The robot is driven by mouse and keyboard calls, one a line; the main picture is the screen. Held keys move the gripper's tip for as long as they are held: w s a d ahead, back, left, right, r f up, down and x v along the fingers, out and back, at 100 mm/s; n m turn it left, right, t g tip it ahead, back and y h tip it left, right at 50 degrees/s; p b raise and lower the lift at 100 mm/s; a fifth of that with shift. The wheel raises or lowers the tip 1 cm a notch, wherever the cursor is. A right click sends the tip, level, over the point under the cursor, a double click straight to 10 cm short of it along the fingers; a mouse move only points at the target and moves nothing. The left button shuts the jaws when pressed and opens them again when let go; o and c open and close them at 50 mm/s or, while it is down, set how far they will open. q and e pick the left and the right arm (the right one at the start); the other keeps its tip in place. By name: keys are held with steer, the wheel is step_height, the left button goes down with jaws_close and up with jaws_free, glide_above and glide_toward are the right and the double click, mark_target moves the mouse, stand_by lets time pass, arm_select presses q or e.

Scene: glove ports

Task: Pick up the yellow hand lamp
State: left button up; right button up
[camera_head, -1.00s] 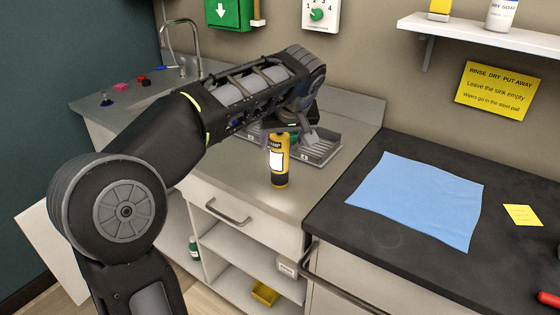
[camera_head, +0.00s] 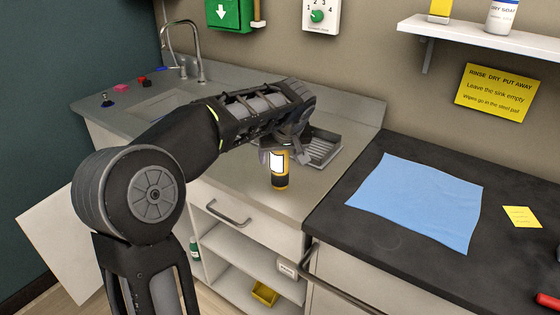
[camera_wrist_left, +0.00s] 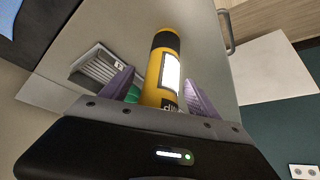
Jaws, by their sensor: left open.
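The yellow hand lamp (camera_head: 279,170) stands upright on the grey counter near its front edge, with black ends and a white label. In the left wrist view the left gripper (camera_wrist_left: 158,88) is open, with a gap beside the lamp. The lamp's top is hidden by the gripper in the head view. My right gripper is not in view.
A grey drying tray (camera_head: 322,148) stands just behind the lamp. The sink tap (camera_head: 199,55) is at the back left. A blue cloth (camera_head: 420,198) lies on the dark worktop (camera_head: 385,250) to the right. A drawer handle (camera_head: 228,213) is below the counter's front edge.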

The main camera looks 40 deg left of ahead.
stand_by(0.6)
arm_select(q)
jaws_close()
stand_by(0.6)
